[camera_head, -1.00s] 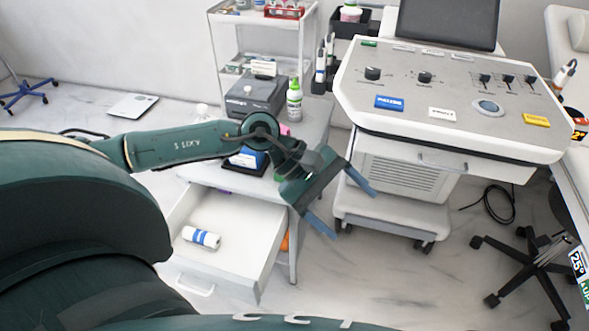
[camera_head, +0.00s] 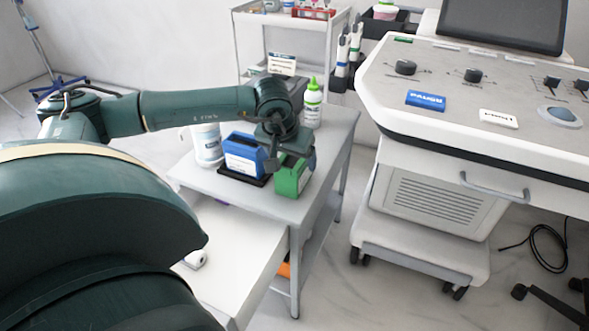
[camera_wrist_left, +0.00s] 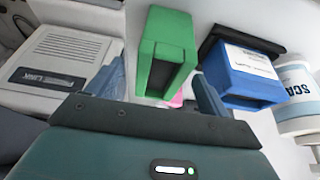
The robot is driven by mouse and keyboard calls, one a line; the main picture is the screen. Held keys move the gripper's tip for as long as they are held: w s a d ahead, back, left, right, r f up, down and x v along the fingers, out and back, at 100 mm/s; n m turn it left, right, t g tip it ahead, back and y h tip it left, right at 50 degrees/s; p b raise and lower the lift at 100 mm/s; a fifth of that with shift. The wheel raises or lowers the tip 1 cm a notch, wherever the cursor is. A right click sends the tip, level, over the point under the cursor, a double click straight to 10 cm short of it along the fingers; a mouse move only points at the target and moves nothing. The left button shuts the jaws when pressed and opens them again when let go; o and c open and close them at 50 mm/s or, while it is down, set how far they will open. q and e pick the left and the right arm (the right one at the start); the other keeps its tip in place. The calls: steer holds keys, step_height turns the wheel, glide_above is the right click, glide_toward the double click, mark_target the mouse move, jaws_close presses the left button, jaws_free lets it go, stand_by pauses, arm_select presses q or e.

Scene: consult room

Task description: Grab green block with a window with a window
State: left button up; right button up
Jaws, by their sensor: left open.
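The green block with a window (camera_head: 296,178) stands on the grey side table, near its right edge. In the left wrist view the green block (camera_wrist_left: 167,40) shows its dark recessed window facing me. My left gripper (camera_wrist_left: 160,80) is open, with one blue finger on each side of the block in that picture. I cannot tell how far the fingers reach around it. In the head view my left gripper (camera_head: 282,150) is just above the block and covers part of it. My right gripper is not in view.
A blue box (camera_head: 245,156) stands close beside the green block, with a white tub (camera_head: 207,145) further left. A green-capped bottle (camera_head: 312,105) stands behind. An open white drawer (camera_head: 238,255) is below the side table (camera_head: 215,183). A wheeled console (camera_head: 440,200) stands to the right.

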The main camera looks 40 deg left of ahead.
mark_target(293, 162)
arm_select(q)
steer(key=b+x, duration=0.1)
steer(key=x, duration=0.4)
steer(key=shift+a+b, duration=0.1)
steer(key=shift+b, duration=0.2)
steer(key=shift+f, duration=0.25)
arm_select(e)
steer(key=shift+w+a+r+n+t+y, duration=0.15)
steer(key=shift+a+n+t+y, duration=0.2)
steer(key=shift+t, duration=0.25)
arm_select(q)
steer(key=shift+c, duration=0.2)
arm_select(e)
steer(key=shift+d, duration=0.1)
arm_select(q)
steer(key=c, duration=1.4)
steer(key=shift+w+r, duration=0.1)
steer(key=shift+c, duration=0.2)
